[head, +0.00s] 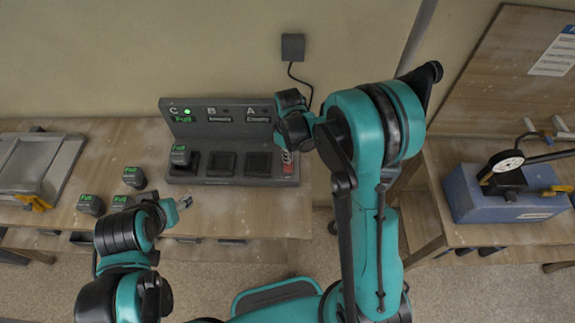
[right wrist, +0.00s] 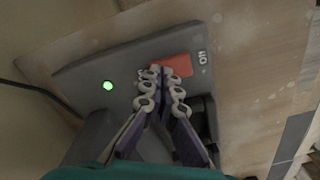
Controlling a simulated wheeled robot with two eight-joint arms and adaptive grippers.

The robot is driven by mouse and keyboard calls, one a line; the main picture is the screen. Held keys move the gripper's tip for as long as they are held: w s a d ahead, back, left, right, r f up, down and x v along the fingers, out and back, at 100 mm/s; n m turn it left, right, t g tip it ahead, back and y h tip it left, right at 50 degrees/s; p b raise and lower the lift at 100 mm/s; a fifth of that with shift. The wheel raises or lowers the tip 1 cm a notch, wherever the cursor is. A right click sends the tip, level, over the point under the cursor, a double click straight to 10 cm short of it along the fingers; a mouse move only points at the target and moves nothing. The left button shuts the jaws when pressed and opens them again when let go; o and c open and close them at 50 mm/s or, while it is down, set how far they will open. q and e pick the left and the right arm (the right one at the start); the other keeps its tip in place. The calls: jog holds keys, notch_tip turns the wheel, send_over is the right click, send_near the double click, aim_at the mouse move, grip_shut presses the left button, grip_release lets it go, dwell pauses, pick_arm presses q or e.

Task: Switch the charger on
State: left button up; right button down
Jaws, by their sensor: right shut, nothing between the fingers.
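The charger (head: 223,114) is a dark grey unit on the left bench, with a back panel marked C, B and A. A green light (head: 187,111) is lit by C. Its red switch (head: 290,169) is at the right end of the base and shows in the right wrist view (right wrist: 178,65) beside white lettering. My right gripper (right wrist: 152,74) is shut and empty, its tips right beside the switch; I cannot tell whether they touch. In that view a green light (right wrist: 108,86) glows on the grey housing. My left gripper (head: 184,203) is over the bench's front; its opening is unclear.
One battery (head: 180,154) stands at the charger's left slot. Several loose batteries (head: 134,177) stand left of the charger. A black cable runs to a wall box (head: 292,47). A blue block with a dial gauge (head: 506,163) is on the right bench.

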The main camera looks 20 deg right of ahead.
jog(key=shift+r+p, duration=2.2)
jog(key=shift+r, duration=1.3)
jog(key=shift+s, duration=0.1)
jog(key=s+d+f+m+t+b, duration=0.1)
jog(key=s+m+t+b, duration=0.6)
jog(key=s+b, duration=0.8)
jog(key=shift+s+d+m+b, duration=0.4)
jog(key=shift+s+d+m, duration=0.5)
